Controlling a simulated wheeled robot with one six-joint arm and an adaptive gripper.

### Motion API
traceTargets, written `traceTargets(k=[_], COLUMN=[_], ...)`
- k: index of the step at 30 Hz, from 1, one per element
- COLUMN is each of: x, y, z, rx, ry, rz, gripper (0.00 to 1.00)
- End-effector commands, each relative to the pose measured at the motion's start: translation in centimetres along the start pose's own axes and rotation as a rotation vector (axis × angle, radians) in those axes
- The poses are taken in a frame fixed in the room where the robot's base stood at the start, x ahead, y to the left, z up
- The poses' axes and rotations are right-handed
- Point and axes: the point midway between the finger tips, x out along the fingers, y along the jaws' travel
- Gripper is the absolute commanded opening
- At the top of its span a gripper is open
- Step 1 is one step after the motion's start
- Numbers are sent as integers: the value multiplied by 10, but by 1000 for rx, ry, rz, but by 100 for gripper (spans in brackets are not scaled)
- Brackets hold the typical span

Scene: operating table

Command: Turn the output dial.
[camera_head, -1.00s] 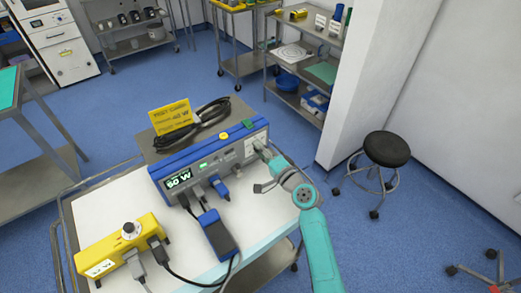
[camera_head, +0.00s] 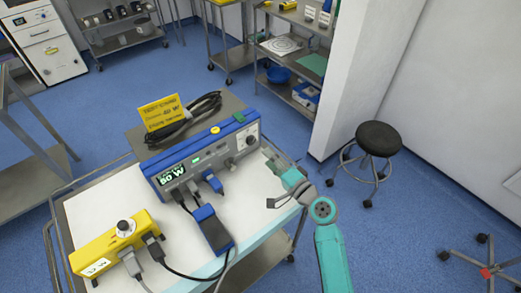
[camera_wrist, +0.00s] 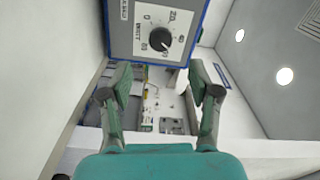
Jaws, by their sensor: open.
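The output dial (camera_head: 250,139) is a black round knob on the right of the front panel of a blue and grey generator (camera_head: 205,154). In the wrist view the dial (camera_wrist: 160,39) has a watt scale around it, and its white pointer aims lower right, between 40 and 60. The green display (camera_head: 172,174) appears to read 50 W. My gripper (camera_head: 268,184) is open and empty, in front of and to the right of the dial, apart from it. Both fingers (camera_wrist: 160,82) show spread below the dial in the wrist view.
Blue plugs with cables (camera_head: 211,183), a blue-grey device (camera_head: 212,230) and a yellow box (camera_head: 115,247) are on the white cart (camera_head: 95,210). A stool (camera_head: 378,139) stands right.

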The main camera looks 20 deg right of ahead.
Motion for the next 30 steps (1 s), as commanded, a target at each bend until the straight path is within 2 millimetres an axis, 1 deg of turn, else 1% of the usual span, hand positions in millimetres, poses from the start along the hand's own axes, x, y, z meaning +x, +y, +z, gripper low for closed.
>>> traceTargets(k=[1,3,6,9,30], x=[-9,-17,-26,-30,-31], y=[1,0,1,0,0], z=[0,0,0,0,0], rx=[1,1,1,0,0], ry=[1,2,1,0,-1], rz=[2,1,1,0,0], gripper=[62,62,62,62,62])
